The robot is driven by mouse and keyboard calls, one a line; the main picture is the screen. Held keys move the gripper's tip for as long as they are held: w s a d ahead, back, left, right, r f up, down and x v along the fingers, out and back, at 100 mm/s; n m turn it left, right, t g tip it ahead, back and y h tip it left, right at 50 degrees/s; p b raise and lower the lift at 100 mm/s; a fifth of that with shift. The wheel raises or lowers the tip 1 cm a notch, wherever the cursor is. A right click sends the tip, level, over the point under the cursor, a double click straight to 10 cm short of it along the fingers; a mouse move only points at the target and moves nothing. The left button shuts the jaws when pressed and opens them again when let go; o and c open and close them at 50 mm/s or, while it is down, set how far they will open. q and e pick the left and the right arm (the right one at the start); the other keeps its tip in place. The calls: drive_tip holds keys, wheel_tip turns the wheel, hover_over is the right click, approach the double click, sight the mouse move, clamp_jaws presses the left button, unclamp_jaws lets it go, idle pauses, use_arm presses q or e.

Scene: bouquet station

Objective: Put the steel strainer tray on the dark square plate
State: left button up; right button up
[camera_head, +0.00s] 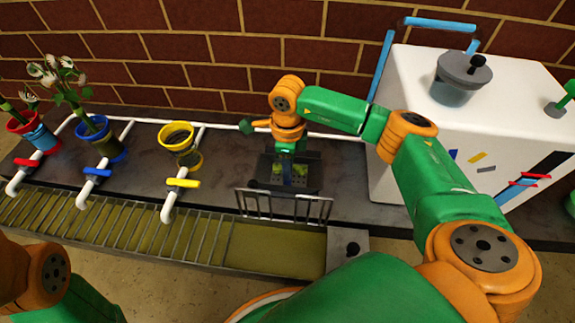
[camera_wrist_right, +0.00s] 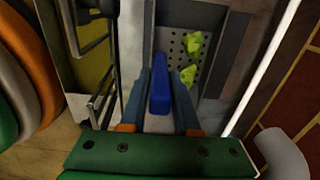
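The steel strainer tray (camera_wrist_right: 176,50) is a perforated grey sheet with yellow-green pieces on it. It also shows in the head view (camera_head: 308,183), partly hidden by my right gripper. A dark square area that looks like the plate (camera_head: 266,170) shows around the tray; I cannot tell whether the tray rests on it or hangs just above. My right gripper (camera_wrist_right: 160,85) points down at the tray, its two fingers on either side of a blue upright handle (camera_wrist_right: 160,93). Whether the fingers press on the handle is unclear. My left gripper is out of view.
A wire rack (camera_head: 285,205) stands just in front of the tray. A slatted drain (camera_head: 130,228) runs along the bench front. Red (camera_head: 22,122), blue (camera_head: 93,128) and yellow (camera_head: 177,137) pots stand left among white pipes. A white box (camera_head: 400,75) stands right.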

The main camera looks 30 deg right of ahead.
drive_tip(key=shift+o, duration=1.4)
